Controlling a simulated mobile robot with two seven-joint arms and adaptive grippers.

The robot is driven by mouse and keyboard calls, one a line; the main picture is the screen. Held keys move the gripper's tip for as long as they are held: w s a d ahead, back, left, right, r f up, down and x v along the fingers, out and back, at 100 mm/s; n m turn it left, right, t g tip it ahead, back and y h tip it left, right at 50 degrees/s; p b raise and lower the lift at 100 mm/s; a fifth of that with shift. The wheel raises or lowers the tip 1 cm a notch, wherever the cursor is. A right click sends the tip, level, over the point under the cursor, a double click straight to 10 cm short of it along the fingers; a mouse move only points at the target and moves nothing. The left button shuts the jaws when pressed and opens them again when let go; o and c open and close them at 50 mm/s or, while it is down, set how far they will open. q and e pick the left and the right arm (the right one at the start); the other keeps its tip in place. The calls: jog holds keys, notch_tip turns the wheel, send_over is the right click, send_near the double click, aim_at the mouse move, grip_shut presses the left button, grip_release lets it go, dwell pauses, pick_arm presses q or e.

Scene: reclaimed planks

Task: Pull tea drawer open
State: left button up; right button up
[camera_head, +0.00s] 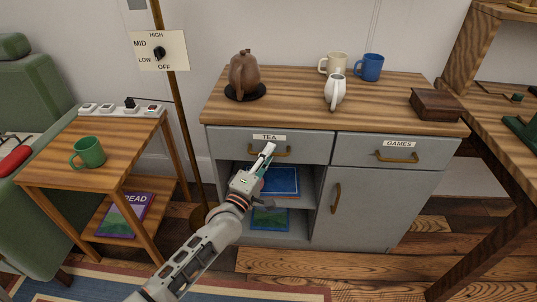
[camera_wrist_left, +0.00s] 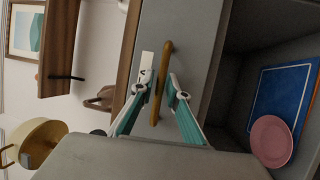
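The tea drawer (camera_head: 312,148) is the upper left drawer of the grey cabinet, flush with its front and shut. Its white TEA label (camera_head: 269,136) sits above a brass bar handle (camera_head: 285,153). My left gripper (camera_head: 267,151) is at this handle and hides part of it. In the left wrist view, my left gripper (camera_wrist_left: 160,88) is open, with one finger on each side of the brass handle (camera_wrist_left: 163,75). I see a gap beside the handle and cannot tell whether either finger touches it. My right gripper is out of view.
A brown teapot (camera_head: 244,75), a white jug (camera_head: 335,91), two mugs and a wooden box (camera_head: 437,104) stand on the cabinet top. The games drawer (camera_head: 360,150) is shut. A side table (camera_head: 60,165) with a green mug (camera_head: 88,152) stands left.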

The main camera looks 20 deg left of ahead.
pick_arm(q)
grip_shut()
jog(key=shift+s, duration=0.1)
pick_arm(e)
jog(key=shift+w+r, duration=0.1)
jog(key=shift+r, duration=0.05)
pick_arm(q)
jog(key=s+d+p, duration=0.3)
jog(key=s+p, duration=0.1)
jog(key=s, duration=0.8)
jog(key=s+d+p, duration=0.4)
jog(key=s, duration=0.8)
jog(key=shift+s, duration=0.35)
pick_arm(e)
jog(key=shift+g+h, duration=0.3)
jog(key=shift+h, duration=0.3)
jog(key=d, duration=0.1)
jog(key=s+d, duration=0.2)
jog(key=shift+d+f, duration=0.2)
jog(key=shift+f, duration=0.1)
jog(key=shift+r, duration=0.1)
